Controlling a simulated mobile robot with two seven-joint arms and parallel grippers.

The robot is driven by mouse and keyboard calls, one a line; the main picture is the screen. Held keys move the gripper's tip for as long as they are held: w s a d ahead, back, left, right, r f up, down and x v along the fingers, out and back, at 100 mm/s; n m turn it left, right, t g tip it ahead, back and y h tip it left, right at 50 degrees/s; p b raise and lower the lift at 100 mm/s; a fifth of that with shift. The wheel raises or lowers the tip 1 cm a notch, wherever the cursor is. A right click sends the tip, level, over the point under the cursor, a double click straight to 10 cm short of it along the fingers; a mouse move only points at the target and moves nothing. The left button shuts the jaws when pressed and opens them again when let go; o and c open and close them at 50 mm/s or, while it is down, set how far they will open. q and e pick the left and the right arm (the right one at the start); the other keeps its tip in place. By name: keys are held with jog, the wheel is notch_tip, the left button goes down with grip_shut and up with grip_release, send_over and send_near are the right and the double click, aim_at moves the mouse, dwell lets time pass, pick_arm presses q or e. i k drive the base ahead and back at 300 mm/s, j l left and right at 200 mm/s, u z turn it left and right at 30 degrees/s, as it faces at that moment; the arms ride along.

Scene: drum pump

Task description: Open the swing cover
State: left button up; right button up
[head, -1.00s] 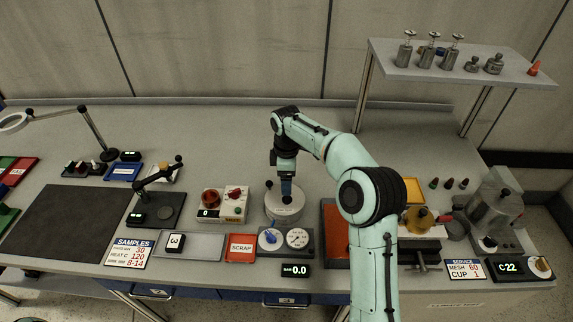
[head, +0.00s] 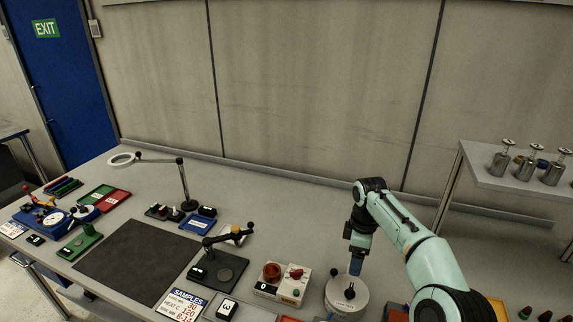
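A round pale metal pot (head: 346,304) with a lid stands near the bottom edge of the head view, right of centre. A dark knob (head: 350,293) sits on the lid, and a small dark ball shows at its back left rim. I cannot tell for sure whether this lid is the swing cover. My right gripper (head: 355,268) comes in from the right and points down just above and behind the knob. My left gripper is not in view.
A control box (head: 282,284) with red knobs stands left of the pot. A black stand with a swing arm (head: 218,268) is further left, beside a dark mat (head: 135,262). A raised shelf (head: 520,180) with metal cylinders stands at the right. The bench behind the pot is clear.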

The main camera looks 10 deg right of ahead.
aim_at(335, 288)
jog(key=k+j, duration=0.8)
jog(key=k, duration=0.05)
